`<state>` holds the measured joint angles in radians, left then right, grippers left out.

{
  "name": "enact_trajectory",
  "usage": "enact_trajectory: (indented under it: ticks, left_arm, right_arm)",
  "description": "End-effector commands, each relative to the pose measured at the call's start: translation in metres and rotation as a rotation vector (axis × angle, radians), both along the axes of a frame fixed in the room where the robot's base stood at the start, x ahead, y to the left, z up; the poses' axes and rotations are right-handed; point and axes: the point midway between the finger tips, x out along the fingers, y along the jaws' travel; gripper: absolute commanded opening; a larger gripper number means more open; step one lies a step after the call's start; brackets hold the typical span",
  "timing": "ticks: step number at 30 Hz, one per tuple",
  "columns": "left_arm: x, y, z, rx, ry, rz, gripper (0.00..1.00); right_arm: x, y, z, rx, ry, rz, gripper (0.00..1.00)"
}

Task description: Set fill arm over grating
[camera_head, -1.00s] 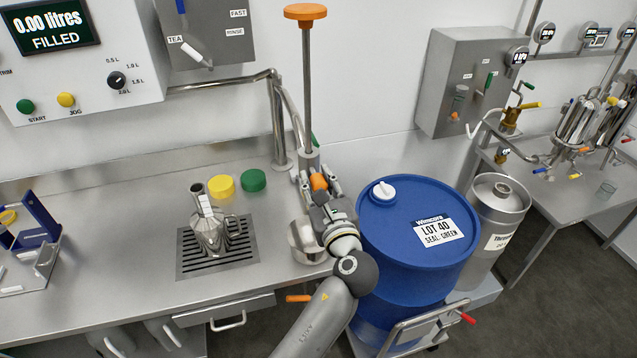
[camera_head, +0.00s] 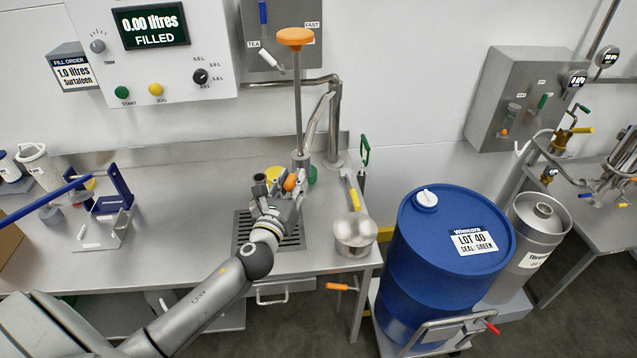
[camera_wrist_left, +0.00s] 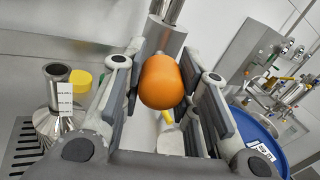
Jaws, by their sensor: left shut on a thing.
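My left gripper (camera_head: 287,190) is shut on the orange grip (camera_head: 290,182) of the steel fill arm. In the left wrist view the orange grip (camera_wrist_left: 161,82) sits between the fingers, with the arm's steel cylinder (camera_wrist_left: 160,42) behind it. The slotted grating (camera_head: 243,234) lies in the bench, partly hidden by my gripper. A steel jug (camera_wrist_left: 62,115) stands on it. My right gripper is not in view.
A steel pan (camera_head: 356,236) with a yellow handle stands right of the grating near the bench edge. A blue drum (camera_head: 440,265) stands beyond the bench. Yellow (camera_head: 272,174) and green caps lie behind my gripper. A blue rack (camera_head: 117,185) stands at the left.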

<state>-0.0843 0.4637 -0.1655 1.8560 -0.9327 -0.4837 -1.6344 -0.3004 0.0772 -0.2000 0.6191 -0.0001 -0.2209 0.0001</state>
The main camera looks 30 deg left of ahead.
Motion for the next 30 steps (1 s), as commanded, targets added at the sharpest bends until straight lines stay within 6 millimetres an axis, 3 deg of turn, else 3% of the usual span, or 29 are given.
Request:
enact_trajectory:
  ticks: [3,15,22,30]
  left_arm:
    - [-0.006,0.03,-0.003,0.011,0.001,-0.052,0.0]
    - [-0.012,0.111,-0.007,0.005,0.0,-0.217,0.0]
    - [-0.01,0.143,-0.005,0.003,0.0,-0.281,0.0]
    - [-0.009,0.162,-0.003,0.0,0.001,-0.325,0.0]
  right_arm:
    - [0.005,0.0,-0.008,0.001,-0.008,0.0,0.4]
    - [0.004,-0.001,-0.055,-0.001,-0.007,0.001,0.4]
    - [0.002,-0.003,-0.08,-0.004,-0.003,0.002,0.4]
    - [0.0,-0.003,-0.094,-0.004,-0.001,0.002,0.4]
